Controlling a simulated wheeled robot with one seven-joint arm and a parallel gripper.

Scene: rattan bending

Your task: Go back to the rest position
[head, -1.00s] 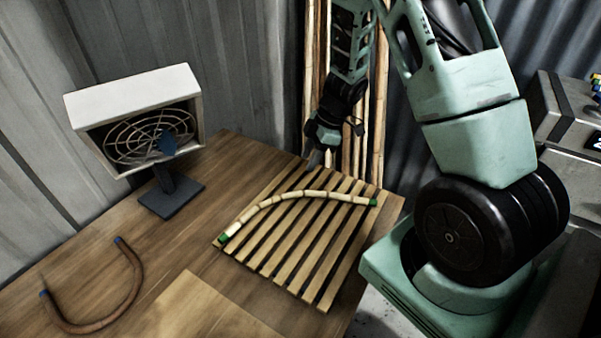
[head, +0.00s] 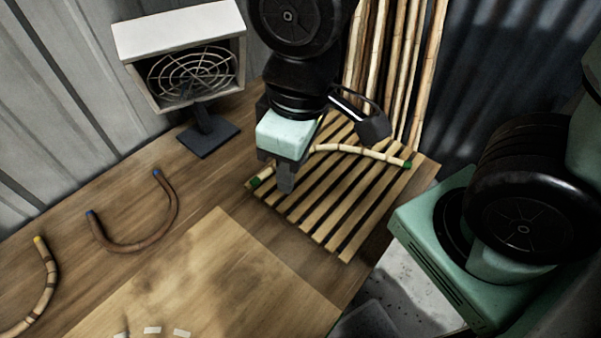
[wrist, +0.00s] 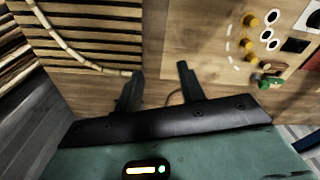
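My gripper (head: 277,178) hangs over the left part of the slatted rack (head: 345,248) in the head view, pointing down, and hides part of the rack. In the wrist view its two fingers (wrist: 160,70) stand apart with nothing held between them. A pale bent rattan cane (head: 345,149) with green ends lies across the slats, partly hidden behind the gripper. The cane also shows in the wrist view (wrist: 72,50), to the left of the fingers.
A caged fan-like heater (head: 195,75) stands at the back left. A brown U-shaped cane (head: 135,247) and a banded curved cane (head: 46,275) lie on the wooden table (head: 100,285). Upright poles (head: 400,70) lean behind the rack. The wrist view shows yellow pegs (wrist: 250,20) on a board.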

